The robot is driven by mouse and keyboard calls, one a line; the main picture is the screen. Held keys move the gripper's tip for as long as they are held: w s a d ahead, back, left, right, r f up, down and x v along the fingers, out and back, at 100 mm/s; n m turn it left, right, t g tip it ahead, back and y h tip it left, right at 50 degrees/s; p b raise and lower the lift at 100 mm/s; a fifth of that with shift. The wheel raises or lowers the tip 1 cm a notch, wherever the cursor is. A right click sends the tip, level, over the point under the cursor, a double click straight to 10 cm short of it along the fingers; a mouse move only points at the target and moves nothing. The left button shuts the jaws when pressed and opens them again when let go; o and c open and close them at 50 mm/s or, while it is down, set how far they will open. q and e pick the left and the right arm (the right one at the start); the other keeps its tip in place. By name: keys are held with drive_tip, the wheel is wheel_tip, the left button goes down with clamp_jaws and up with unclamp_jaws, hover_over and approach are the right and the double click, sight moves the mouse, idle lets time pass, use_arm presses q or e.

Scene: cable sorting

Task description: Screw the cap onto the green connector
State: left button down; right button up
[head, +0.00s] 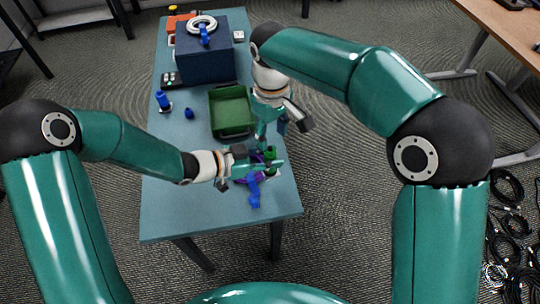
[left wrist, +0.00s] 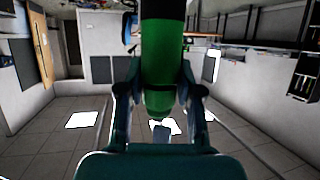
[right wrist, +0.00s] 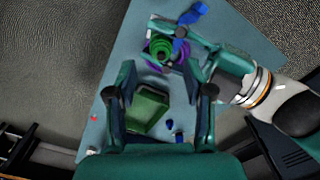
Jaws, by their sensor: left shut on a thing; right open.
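The green connector (left wrist: 160,60) stands upright between the two fingers of my left gripper (left wrist: 160,95), which is shut on it; its upper part is dark. In the right wrist view the connector (right wrist: 160,47) shows its ringed green end towards the camera. In the head view my left gripper (head: 252,168) holds it over the table's near right part. My right gripper (head: 272,130) is just behind and above the connector, fingers pointing down. In the right wrist view the right gripper (right wrist: 158,80) is open, with nothing seen between its fingertips. I cannot make out the cap for certain.
A blue part (head: 254,190) and a purple piece (head: 258,179) lie near my left gripper. A green tray (head: 232,132) stands behind. Blue parts (head: 163,101) lie left of it. A dark blue box (head: 205,62) stands at the back. The table's near left is clear.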

sight(270, 147)
drive_tip(key=shift+r+m, duration=0.3)
drive_tip(key=shift+m, duration=0.7)
drive_tip(key=shift+w+a+r, duration=0.15)
drive_tip(key=shift+a+r, duration=0.05)
drive_tip(key=shift+r, duration=0.1)
drive_tip(key=shift+f, duration=0.1)
drive_tip(key=shift+f, duration=3.95)
